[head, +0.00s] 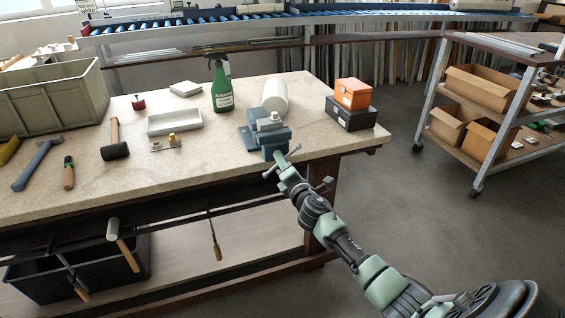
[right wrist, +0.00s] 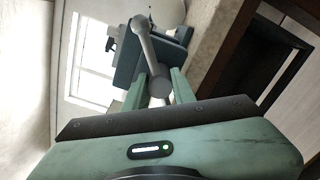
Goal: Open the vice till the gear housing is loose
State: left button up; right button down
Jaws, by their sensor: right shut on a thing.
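The blue-grey vice (head: 271,138) stands at the front right edge of the workbench. A light grey metal part, which looks like the gear housing (head: 268,121), sits in the top of the vice between its jaws. My right gripper (head: 284,163) is at the front of the vice. In the right wrist view, its two green fingers (right wrist: 158,84) are shut on the grey vice handle (right wrist: 148,52), a bar with a round knob at its end. The blue vice body (right wrist: 127,68) shows behind the handle. My left gripper is in neither view.
A green spray bottle (head: 221,88), a white roll (head: 275,95) and orange and black boxes (head: 353,93) stand behind the vice. A shallow tray (head: 174,122) and a mallet (head: 114,140) lie to the left. Open floor separates the bench from a shelf cart (head: 440,125).

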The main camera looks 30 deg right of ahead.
jog(key=shift+d+r, duration=0.1)
jog(key=shift+r, duration=0.1)
dwell(0.4)
jog(key=c, duration=1.3)
grip_release()
jog(key=shift+c, duration=0.2)
jog(key=shift+o, duration=0.9)
jog(key=shift+w+f, duration=0.15)
jog(key=v, duration=0.7)
jog(key=shift+s, duration=0.4)
